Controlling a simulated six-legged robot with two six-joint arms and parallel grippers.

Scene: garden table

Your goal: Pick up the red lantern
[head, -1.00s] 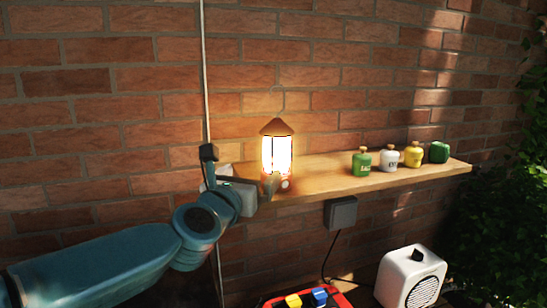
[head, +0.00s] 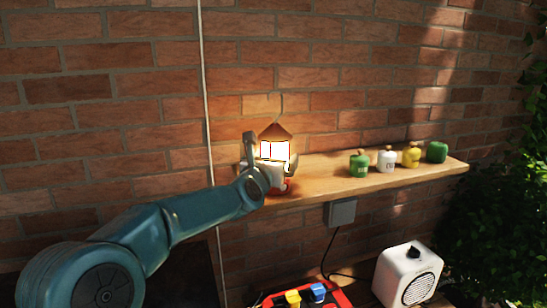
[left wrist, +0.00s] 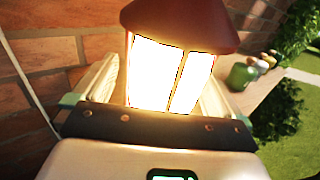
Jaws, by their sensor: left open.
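The red lantern (head: 275,131) stands upright and lit at the left part of the wooden shelf (head: 330,176). Its roof is reddish and a thin wire handle rises above it. My left gripper (head: 270,150) is open at the lantern, with one finger on the left side and one on the right. In the left wrist view the lantern (left wrist: 172,75) fills the middle, between the two fingers of the gripper (left wrist: 165,85). I cannot tell whether the fingers touch it. The gripper hides most of the lantern's base in the head view. My right gripper is not in view.
A green bottle (head: 360,164), a white bottle (head: 387,161), a yellow bottle (head: 411,156) and a green container (head: 437,152) stand further right on the shelf. The brick wall (head: 120,90) is close behind. A white box-shaped device (head: 407,275) and a red tray (head: 341,298) are below.

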